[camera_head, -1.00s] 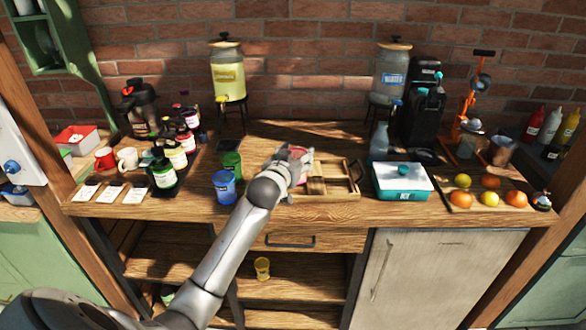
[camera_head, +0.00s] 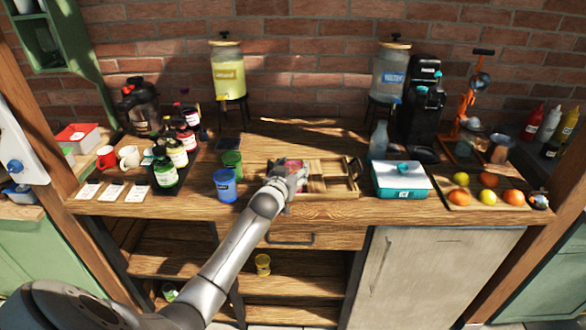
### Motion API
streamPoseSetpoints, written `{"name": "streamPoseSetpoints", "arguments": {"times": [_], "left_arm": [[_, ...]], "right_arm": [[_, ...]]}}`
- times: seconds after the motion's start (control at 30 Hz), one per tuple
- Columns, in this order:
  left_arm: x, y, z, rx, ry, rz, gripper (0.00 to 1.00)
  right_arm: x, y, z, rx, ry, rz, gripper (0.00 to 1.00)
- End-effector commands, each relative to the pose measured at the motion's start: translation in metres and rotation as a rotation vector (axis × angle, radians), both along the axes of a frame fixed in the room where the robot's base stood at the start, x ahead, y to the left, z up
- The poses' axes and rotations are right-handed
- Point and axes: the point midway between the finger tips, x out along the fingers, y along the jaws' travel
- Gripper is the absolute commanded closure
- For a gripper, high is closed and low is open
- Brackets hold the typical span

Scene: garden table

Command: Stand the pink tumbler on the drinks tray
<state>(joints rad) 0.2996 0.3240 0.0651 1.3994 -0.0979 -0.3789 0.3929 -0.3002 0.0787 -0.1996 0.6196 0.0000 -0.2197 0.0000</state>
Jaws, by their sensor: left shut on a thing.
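The pink tumbler (camera_head: 294,164) shows only as a small pink patch at my left gripper (camera_head: 295,172); the gripper hides most of it. My left gripper is shut on the tumbler, over the left part of the drinks tray. The drinks tray (camera_head: 344,193) is a wooden tray with dividers and a dark handle at its right end. Its left part is hidden behind my gripper and arm. I cannot tell whether the tumbler touches the tray floor. My right gripper is not in view.
A blue tumbler (camera_head: 225,186) and a green tumbler (camera_head: 232,163) stand just left of the tray. A teal and white box (camera_head: 401,180) stands close on its right. Bottles (camera_head: 165,172) stand further left. The counter (camera_head: 290,132) behind the tray is clear. A yellow cup (camera_head: 263,265) sits on the shelf below.

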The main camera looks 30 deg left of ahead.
Motion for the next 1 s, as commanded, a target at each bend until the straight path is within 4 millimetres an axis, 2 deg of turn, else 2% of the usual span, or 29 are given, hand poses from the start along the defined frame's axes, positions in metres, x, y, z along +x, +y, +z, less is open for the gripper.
{"name": "streamPoseSetpoints", "arguments": {"times": [0.17,0.2,0.37,0.77,1.0], "left_arm": [[0.0,0.0,-0.003,0.0,-0.001,0.0,0.77],[0.0,0.0,-0.004,0.0,0.0,0.0,0.43],[0.0,0.0,-0.003,0.0,0.0,0.0,0.23],[0.0,0.0,0.002,0.0,-0.001,0.0,0.23],[-0.021,-0.006,0.003,0.001,0.0,-0.001,0.23]], "right_arm": [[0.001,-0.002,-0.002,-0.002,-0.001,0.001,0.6],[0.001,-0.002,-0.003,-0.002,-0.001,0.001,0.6],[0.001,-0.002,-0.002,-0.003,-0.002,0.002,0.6],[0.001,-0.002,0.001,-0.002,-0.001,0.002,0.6],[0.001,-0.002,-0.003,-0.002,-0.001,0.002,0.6]]}}
